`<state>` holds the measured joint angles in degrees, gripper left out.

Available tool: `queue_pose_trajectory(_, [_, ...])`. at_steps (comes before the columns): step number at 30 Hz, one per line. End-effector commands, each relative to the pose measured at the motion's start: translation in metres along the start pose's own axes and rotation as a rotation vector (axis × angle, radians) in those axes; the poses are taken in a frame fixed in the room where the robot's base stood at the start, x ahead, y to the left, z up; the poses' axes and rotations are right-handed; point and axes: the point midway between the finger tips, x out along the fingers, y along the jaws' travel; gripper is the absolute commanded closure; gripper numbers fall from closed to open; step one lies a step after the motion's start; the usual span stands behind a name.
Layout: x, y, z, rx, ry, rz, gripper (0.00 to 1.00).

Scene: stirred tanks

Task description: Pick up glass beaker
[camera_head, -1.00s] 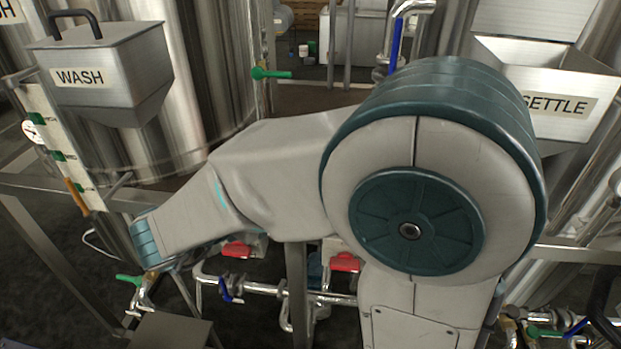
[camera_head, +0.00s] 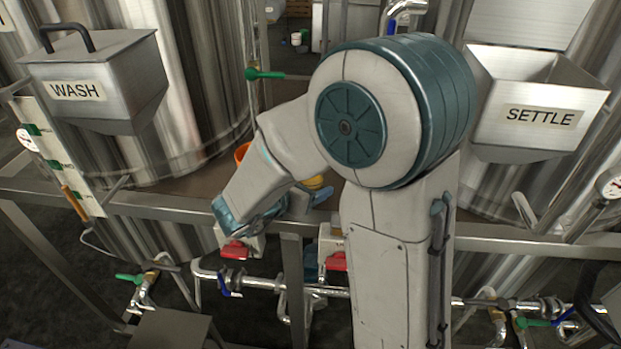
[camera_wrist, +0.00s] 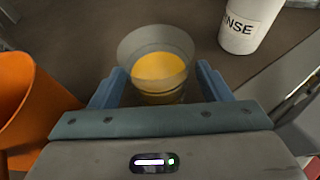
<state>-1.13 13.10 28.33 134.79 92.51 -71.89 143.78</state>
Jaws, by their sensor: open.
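The glass beaker (camera_wrist: 155,62) is clear and holds yellow-orange liquid. It stands upright on the dark surface in the wrist view. My gripper (camera_wrist: 157,83) is open, with one blue finger on each side of the beaker. I cannot tell whether either finger touches the glass. In the head view, a bit of yellow (camera_head: 315,182), apparently the beaker's contents, shows just right of my wrist. The rest of it is hidden by my arm.
An orange container (camera_wrist: 28,92) stands close on the left, also visible in the head view (camera_head: 241,152). A white container (camera_wrist: 248,24), label ending "NSE", stands beyond the beaker to the right. WASH (camera_head: 95,80) and SETTLE (camera_head: 535,115) hoppers flank the shelf (camera_head: 175,203).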

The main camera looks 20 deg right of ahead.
Motion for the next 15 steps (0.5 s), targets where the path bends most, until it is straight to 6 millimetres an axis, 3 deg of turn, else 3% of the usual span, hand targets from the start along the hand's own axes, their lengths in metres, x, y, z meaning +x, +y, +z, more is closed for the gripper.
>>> queue_pose_trajectory(3, [0.0101, -0.0001, -0.0005, 0.0, 0.002, -0.001, 0.29])
queue_pose_trajectory(10, [0.0118, 0.0004, -0.0009, 0.0, 0.0, 0.002, 0.29])
queue_pose_trajectory(11, [0.0118, 0.0004, -0.0009, 0.0, 0.0, 0.001, 0.32])
queue_pose_trajectory(15, [0.0116, 0.0004, -0.0009, 0.0, 0.0, 0.002, 0.71])
